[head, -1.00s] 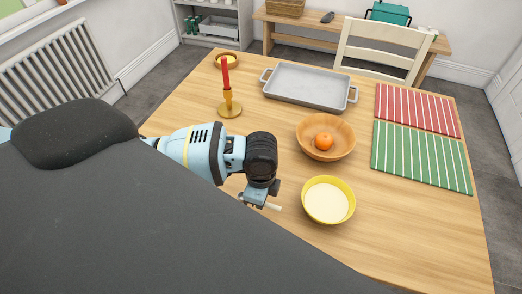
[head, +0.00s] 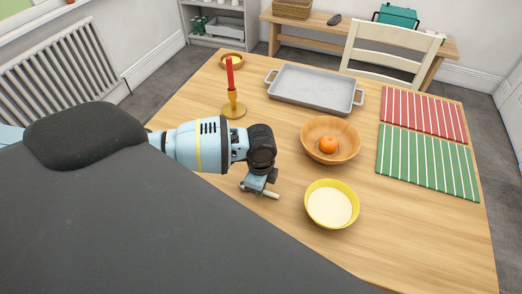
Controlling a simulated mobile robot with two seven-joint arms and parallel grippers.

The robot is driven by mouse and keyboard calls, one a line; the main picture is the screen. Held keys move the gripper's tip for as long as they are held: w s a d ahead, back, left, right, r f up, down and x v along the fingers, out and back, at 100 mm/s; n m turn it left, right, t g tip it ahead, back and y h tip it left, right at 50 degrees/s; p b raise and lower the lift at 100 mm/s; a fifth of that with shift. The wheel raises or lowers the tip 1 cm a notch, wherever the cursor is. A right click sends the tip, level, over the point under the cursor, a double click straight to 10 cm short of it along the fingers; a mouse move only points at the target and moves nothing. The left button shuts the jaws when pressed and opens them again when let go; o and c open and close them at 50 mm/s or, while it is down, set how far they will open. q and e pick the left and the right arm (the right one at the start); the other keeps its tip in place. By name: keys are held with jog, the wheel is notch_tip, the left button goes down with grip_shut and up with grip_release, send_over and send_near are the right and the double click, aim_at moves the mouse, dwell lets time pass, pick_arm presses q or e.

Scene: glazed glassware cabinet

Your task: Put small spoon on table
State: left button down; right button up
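My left gripper (head: 262,187) is over the wooden table (head: 400,225), left of the yellow bowl (head: 331,204). It is shut on a thin pale stick-like piece (head: 271,194), which looks like the small spoon. The piece pokes out to the right of the fingers, and the rest of it is mostly hidden by the gripper. I cannot tell whether it touches the table or hangs just above it. My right gripper is not in view.
A wooden bowl (head: 345,139) with an orange (head: 328,145), a grey tray (head: 314,88), a candlestick (head: 233,106) and a small dish (head: 232,60) stand on the table. Striped green (head: 428,160) and red (head: 424,116) mats lie at right. The front right is bare.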

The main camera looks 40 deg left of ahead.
pick_arm(q)
jog(key=shift+f, duration=0.15)
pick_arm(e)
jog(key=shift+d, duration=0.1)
pick_arm(q)
jog(key=c, duration=1.5)
grip_release()
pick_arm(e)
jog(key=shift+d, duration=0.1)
pick_arm(q)
jog(key=shift+o, duration=0.2)
